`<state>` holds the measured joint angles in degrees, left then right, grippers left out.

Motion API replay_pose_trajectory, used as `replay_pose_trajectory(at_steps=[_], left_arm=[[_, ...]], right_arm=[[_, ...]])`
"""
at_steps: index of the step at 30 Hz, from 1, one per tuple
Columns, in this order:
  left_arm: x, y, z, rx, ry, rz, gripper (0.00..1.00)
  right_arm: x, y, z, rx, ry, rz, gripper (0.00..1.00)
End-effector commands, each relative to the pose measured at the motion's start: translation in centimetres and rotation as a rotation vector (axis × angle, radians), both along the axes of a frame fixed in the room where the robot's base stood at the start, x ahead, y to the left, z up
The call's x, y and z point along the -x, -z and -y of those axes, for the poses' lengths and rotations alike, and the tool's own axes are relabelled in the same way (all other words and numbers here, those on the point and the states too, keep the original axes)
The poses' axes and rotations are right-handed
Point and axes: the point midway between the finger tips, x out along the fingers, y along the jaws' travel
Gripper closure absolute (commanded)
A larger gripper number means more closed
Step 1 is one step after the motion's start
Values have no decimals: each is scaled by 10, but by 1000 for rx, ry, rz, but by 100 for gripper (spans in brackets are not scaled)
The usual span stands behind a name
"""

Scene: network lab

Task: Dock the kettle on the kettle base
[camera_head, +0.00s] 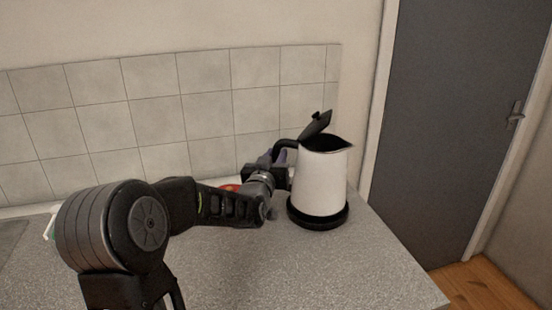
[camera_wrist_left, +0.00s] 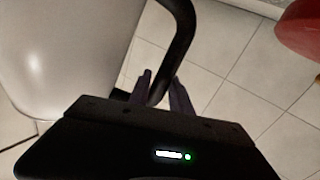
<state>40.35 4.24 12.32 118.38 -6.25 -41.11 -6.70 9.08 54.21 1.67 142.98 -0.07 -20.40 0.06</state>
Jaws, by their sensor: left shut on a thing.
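The white kettle (camera_head: 322,180) with a black handle stands upright at the right end of the counter. Its black lid (camera_head: 316,125) is open and tilted up. The round black kettle base (camera_head: 318,217) shows directly under it; I cannot tell whether the kettle is fully seated. My left gripper (camera_head: 282,166) is at the kettle's left side, shut on the handle. In the left wrist view the gripper (camera_wrist_left: 160,90) has its fingers on either side of the black handle (camera_wrist_left: 182,35), with the white kettle body (camera_wrist_left: 65,50) at the left. My right gripper is not in view.
A red object (camera_head: 230,187) lies behind my left arm; it also shows in the left wrist view (camera_wrist_left: 302,30). The tiled wall (camera_head: 150,120) is behind the counter. The grey counter (camera_head: 330,270) is clear in front, with its edge close right of the base.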

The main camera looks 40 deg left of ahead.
Motion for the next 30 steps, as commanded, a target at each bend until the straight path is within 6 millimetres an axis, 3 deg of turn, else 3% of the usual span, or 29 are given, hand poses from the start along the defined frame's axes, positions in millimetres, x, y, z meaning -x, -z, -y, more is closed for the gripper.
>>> replay_pose_trajectory(at_steps=[14, 30], left_arm=[[-1, -6, 0, -2, -1, 11, 100], [-1, 1, 0, -2, -1, 12, 100]], right_arm=[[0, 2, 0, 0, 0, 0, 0], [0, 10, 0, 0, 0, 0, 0]])
